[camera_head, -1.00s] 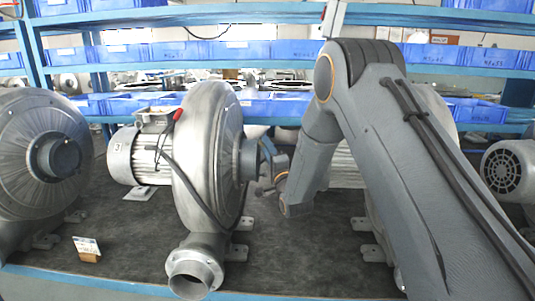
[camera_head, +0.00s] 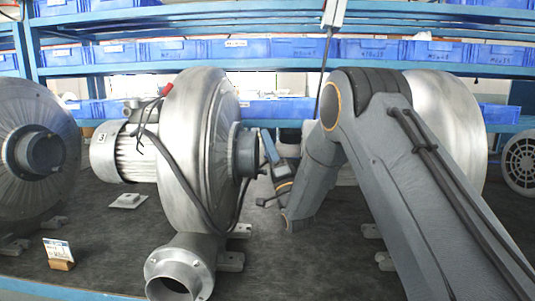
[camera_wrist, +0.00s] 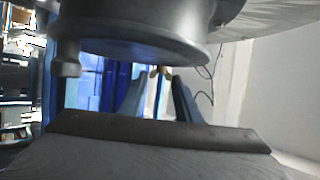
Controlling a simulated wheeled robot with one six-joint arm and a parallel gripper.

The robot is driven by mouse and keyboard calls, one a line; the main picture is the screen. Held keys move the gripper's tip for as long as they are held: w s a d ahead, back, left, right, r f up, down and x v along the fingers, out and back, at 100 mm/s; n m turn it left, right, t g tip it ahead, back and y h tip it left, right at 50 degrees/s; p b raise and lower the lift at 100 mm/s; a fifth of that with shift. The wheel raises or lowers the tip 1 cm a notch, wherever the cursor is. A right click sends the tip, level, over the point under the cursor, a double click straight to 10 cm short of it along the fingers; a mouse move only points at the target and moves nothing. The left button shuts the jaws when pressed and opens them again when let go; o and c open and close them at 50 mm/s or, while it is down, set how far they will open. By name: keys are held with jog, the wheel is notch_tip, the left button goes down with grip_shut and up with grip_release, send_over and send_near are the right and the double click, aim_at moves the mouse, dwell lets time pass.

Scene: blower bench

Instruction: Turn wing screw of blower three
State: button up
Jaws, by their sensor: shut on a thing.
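Blower three (camera_head: 193,155) stands mid-left in the head view, a grey metal blower with a "3" label on its motor. Its round inlet flange (camera_head: 245,153) points right, towards my gripper (camera_head: 268,148), which is partly hidden by my arm. In the wrist view the flange's dark round rim (camera_wrist: 140,50) fills the top. Below it, the fingers of my gripper (camera_wrist: 158,88) reach up around a small brass-coloured wing screw (camera_wrist: 160,71). The gripper is shut on it, though the contact is small and blurred. The screw cannot be made out in the head view.
Another blower (camera_head: 38,150) stands at the left, and one (camera_head: 445,110) is behind my arm at the right. A small card on a wooden block (camera_head: 60,254) stands at the front left. Blue bins (camera_head: 180,50) line the rear shelf.

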jog(key=shift+f+n+y+b, duration=0.1)
jog(key=shift+n+y+b, duration=0.4)
jog(key=shift+y+b, duration=0.15)
jog(key=o, duration=1.1)
jog(key=shift+c, duration=0.2)
jog(key=b+v, duration=0.1)
jog(key=v, duration=0.6)
jog(key=shift+s+d+f, duration=0.2)
jog(key=shift+f, duration=0.1)
